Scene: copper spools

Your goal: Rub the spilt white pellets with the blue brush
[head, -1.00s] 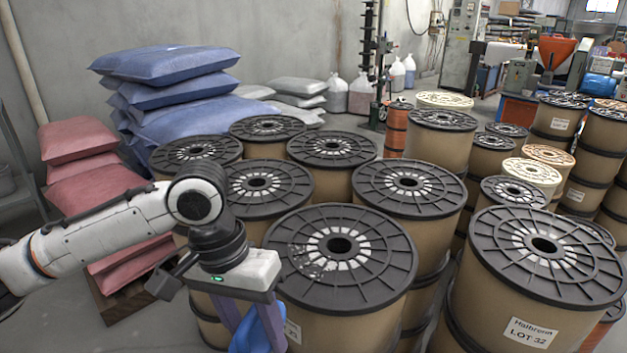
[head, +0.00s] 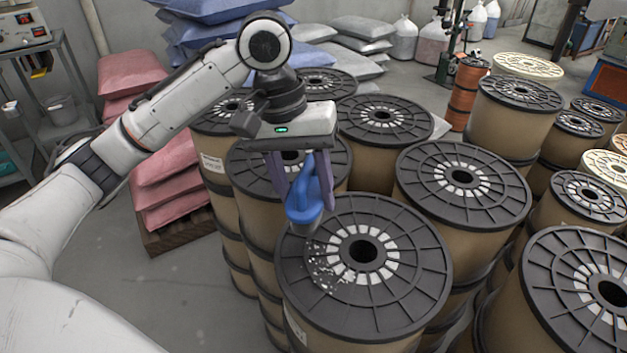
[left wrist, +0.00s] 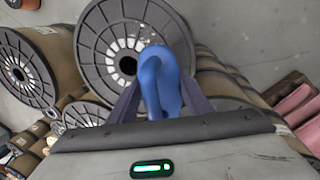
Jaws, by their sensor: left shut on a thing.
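My left gripper (head: 311,190) is shut on the blue brush (head: 304,205). It holds the brush above the left edge of the nearest spool's black top flange (head: 400,285). The spilt white pellets (head: 322,268) lie scattered on that flange, left of its centre hole, just below and right of the brush. In the left wrist view the blue brush (left wrist: 160,82) stands between the fingers and covers part of the flange. A few pellets (left wrist: 147,32) show beyond it. I cannot tell whether the brush touches the flange. My right gripper is not in view.
Other copper spools (head: 463,180) stand close around on the right and behind. Red sacks (head: 165,185) on a pallet and blue sacks (head: 215,15) are at the back left. A metal shelf (head: 40,110) stands at the far left. Bare floor (head: 200,290) lies left of the spools.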

